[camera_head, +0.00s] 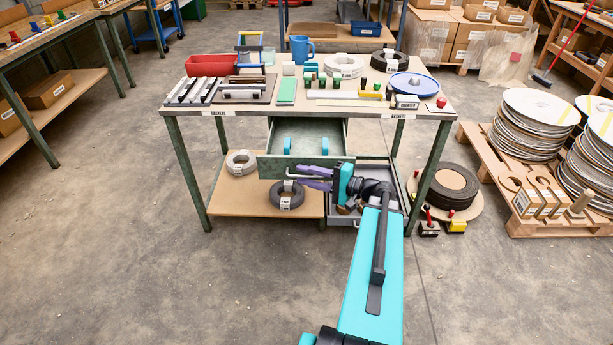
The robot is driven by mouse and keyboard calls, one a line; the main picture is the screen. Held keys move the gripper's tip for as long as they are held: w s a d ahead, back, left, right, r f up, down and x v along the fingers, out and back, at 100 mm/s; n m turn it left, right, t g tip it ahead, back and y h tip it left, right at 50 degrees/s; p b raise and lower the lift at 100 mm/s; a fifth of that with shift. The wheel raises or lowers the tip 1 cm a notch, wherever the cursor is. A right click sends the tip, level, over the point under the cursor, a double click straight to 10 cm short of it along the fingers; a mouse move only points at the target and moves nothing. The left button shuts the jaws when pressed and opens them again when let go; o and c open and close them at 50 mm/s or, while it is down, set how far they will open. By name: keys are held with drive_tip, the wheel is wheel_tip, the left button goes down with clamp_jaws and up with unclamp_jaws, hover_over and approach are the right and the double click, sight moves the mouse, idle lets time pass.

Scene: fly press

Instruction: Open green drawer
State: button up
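The green drawer (268,166) hangs under the table top and is pulled out, so its inside shows. Two teal pieces stand inside it. A light grey handle (288,184) shows at its front. My gripper (297,175) is in front of the drawer's right half, its purple fingers pointing left toward the handle. The fingers look spread apart, one above the other, with their tips close to the handle. Whether they touch it I cannot tell. My gripper and wrist cover the lower right part of the drawer front.
A grey open drawer (341,221) lies low behind my arm. Coils (287,195) rest on the lower shelf. Floor at left is clear.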

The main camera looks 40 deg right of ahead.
drive_tip(key=shift+s+d, duration=0.1)
drive_tip(key=shift+s, duration=0.05)
drive_tip(key=v, duration=1.3)
drive_tip(key=shift+s, duration=0.25)
drive_tip(key=shift+r, duration=0.1)
